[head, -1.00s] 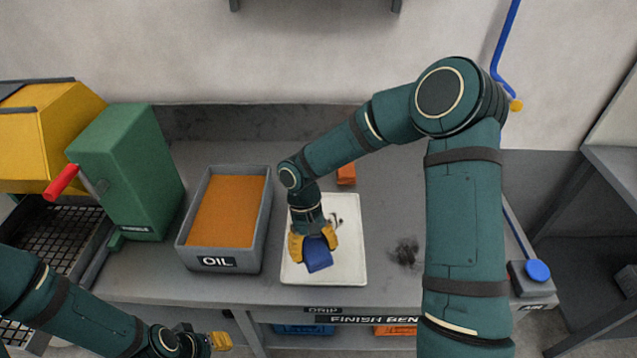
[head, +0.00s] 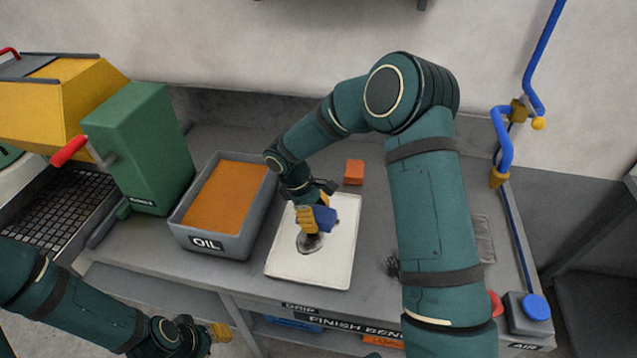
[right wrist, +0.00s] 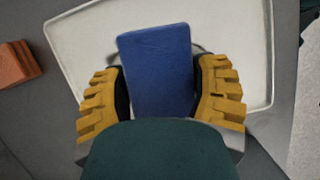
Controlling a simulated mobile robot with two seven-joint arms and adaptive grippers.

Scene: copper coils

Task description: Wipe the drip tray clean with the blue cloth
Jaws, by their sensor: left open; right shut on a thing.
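The white drip tray (head: 330,268) lies flat on the grey bench. A dark smudge (head: 311,243) marks its middle. My right gripper (head: 309,218) is over the tray, shut on the folded blue cloth (head: 325,218). In the right wrist view the cloth (right wrist: 158,70) stands between the two yellow fingers, with the tray (right wrist: 90,38) behind it. I cannot tell whether the cloth touches the tray. My left gripper (head: 219,333) is open and empty, low in front of the bench, away from the tray.
A grey OIL bin (head: 232,243) with orange contents stands left of the tray, and a green box (head: 140,150) with a red handle beyond it. An orange block (head: 354,171) lies behind the tray. A dark wiry tuft (head: 392,266) lies to its right, partly behind my arm.

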